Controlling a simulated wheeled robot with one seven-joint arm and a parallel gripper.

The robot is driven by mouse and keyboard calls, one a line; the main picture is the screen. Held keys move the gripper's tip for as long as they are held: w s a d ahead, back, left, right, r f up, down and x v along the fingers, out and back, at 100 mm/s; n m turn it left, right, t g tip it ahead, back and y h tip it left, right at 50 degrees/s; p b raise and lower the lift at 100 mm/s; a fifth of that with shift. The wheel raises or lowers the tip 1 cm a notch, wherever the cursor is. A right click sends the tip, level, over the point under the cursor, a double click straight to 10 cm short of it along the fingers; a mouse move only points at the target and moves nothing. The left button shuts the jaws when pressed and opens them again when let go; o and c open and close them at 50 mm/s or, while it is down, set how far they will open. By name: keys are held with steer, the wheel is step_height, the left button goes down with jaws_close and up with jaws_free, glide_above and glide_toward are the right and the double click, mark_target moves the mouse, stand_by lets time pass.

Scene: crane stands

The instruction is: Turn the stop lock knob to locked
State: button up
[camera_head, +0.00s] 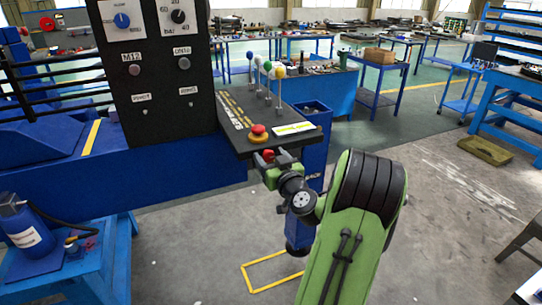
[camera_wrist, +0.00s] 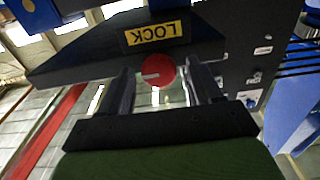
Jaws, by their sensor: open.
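The stop lock knob (camera_wrist: 160,71) is a round red knob with a white pointer line in the wrist view, on the edge of the dark console. The line lies close to level in that picture. A yellow label (camera_wrist: 154,33) reading LOCK sits above the knob. My gripper (camera_wrist: 162,76) is open, with one dark finger on each side of the knob; I cannot tell whether either touches it. In the head view my gripper (camera_head: 269,168) is at the console's front edge, and only a bit of the red knob (camera_head: 268,155) shows there.
A red mushroom button (camera_head: 258,132) on a yellow base stands on the console top (camera_head: 240,110), just above my gripper. Several levers with coloured balls (camera_head: 270,68) rise behind it. A black panel (camera_head: 160,80) with dials stands at the left.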

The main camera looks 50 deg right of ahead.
steer(key=shift+c, duration=0.5)
steer(key=c, duration=0.9)
steer(key=shift+m, duration=0.3)
steer(key=m+b, duration=0.1)
steer(key=m, duration=0.2)
steer(key=shift+f+b, duration=0.1)
steer(key=shift+b, duration=0.25)
steer(key=m, duration=0.5)
steer(key=shift+s+d+b, duration=0.1)
steer(key=shift+b, duration=0.25)
steer(key=m, duration=0.4)
steer(key=shift+m, duration=0.3)
steer(key=shift+f+m+p, duration=0.15)
steer(key=shift+m+p, duration=0.45)
steer(key=shift+m, duration=1.7)
